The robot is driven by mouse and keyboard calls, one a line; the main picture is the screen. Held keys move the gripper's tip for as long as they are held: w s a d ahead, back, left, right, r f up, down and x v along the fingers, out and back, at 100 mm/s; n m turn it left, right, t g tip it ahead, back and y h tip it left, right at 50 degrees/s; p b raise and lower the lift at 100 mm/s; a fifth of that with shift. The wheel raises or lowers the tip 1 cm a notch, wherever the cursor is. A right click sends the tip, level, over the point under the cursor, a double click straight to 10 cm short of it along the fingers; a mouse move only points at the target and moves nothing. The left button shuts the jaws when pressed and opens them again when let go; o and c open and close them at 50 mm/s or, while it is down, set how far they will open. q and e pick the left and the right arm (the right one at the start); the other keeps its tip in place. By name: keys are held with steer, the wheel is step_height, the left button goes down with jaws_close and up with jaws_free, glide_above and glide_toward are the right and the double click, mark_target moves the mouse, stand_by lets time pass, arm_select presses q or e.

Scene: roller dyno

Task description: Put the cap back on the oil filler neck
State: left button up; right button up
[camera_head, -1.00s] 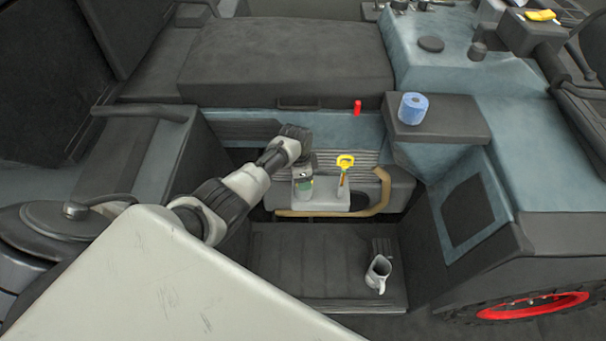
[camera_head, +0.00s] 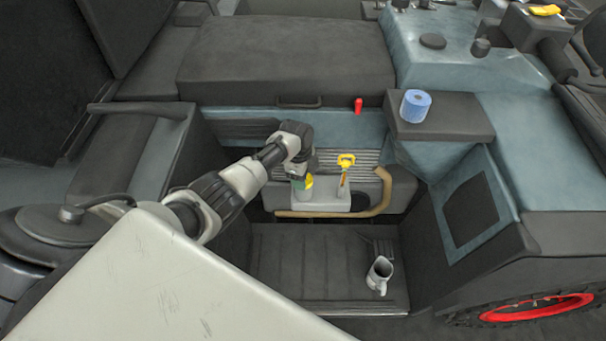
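My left gripper (camera_head: 300,168) reaches in from the left and points down over the left end of a pale grey block on the engine. A small green and yellow part (camera_head: 308,182) shows right at its fingertips, at the place of the filler neck. The gripper covers much of this spot, so I cannot tell cap from neck, nor whether the fingers are open or shut on anything. A yellow-handled dipstick (camera_head: 345,161) stands upright just right of the gripper, apart from it. My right gripper is not in view.
A tan hose (camera_head: 384,190) curves around the block's right side. A blue paper roll (camera_head: 415,106) stands on a dark ledge, with a red part (camera_head: 358,105) left of it. The step's left part is clear.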

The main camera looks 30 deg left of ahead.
arm_select(q)
steer(key=shift+d, duration=0.25)
steer(key=o, duration=1)
steer(key=shift+s+r, duration=0.15)
steer(key=shift+o, duration=1.3)
steer(key=shift+a, duration=0.1)
step_height(320, 180, up, 7)
steer(key=p, duration=0.7)
